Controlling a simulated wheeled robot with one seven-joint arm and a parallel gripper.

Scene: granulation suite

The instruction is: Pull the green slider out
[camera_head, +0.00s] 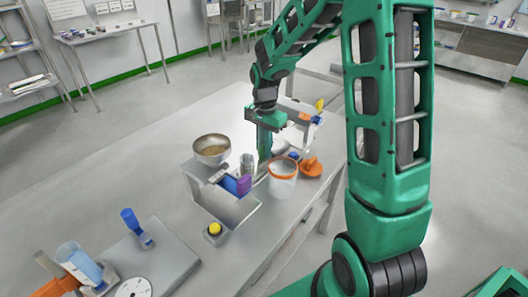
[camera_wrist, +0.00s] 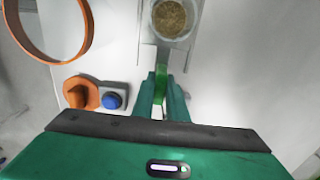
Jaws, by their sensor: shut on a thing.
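The green slider (camera_wrist: 161,76) shows in the wrist view as a bright green strip below a grey metal holder, with a cup of brown granules (camera_wrist: 169,18) above it. My gripper (camera_wrist: 162,92) is shut on the slider, with one finger on each side of it. In the head view my gripper (camera_head: 265,145) points down at the bench, behind the orange-rimmed white container. The slider cannot be made out there. How far it sits inside the holder is hard to tell.
Close by stand the orange-rimmed container (camera_head: 283,182), an orange part (camera_head: 311,167), a glass jar (camera_head: 248,165) and a metal bowl of granules (camera_head: 212,152). A blue knob (camera_wrist: 112,100) lies left of my fingers in the wrist view.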

